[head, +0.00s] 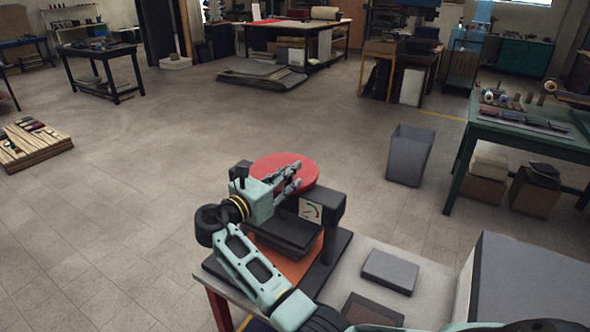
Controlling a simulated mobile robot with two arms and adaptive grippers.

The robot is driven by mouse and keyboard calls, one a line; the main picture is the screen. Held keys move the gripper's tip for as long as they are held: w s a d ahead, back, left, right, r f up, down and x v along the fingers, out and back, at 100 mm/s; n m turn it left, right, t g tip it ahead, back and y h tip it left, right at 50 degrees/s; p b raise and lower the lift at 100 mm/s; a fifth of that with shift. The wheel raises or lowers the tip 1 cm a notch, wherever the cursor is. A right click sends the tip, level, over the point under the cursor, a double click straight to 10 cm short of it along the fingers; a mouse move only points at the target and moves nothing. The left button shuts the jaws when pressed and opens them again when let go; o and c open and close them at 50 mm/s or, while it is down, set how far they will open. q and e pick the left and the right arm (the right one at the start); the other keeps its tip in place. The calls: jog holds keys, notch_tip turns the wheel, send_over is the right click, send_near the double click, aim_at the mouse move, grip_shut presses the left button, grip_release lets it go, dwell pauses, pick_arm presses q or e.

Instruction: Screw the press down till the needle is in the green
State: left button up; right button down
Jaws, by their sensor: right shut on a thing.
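The press stands on a pale table at the front, with a dark crossbeam (331,203) and a dark post on its right. A round red handwheel (284,163) sits on top. My right gripper (293,178) reaches in from the left and is shut on the handwheel at its near side; the fingers partly cover it. Under the beam are a dark plate (285,232) and an orange-brown stack (290,268), partly hidden by my arm. My left gripper is not in view.
On the pale table (432,284) lie a grey block (390,271) and a dark flat piece (371,310). A large grey box (530,280) stands at the right. A grey bin (409,155) and a green workbench (530,130) are behind. The floor at left is mostly clear.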

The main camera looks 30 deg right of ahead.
jog(key=shift+w+a+f, duration=0.1)
jog(key=shift+a+f, duration=0.15)
jog(key=shift+a, duration=0.2)
jog(key=shift+p, duration=0.45)
jog(key=shift+a, duration=0.1)
jog(key=shift+w+f, duration=0.1)
jog(key=shift+a, duration=0.2)
jog(key=shift+w+a, duration=0.2)
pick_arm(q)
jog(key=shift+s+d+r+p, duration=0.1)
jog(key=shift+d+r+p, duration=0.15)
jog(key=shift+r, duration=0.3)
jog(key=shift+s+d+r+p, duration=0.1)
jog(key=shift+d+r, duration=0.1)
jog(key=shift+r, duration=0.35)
pick_arm(e)
jog(key=shift+w+a, duration=0.25)
jog(key=shift+a, duration=0.05)
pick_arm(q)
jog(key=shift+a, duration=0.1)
pick_arm(e)
jog(key=shift+w+a+r, duration=0.1)
jog(key=shift+a+r, duration=0.05)
jog(key=shift+r, duration=0.05)
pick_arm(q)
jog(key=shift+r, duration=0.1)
pick_arm(e)
jog(key=shift+w+r, duration=0.15)
jog(key=shift+r, duration=0.15)
dwell(0.5)
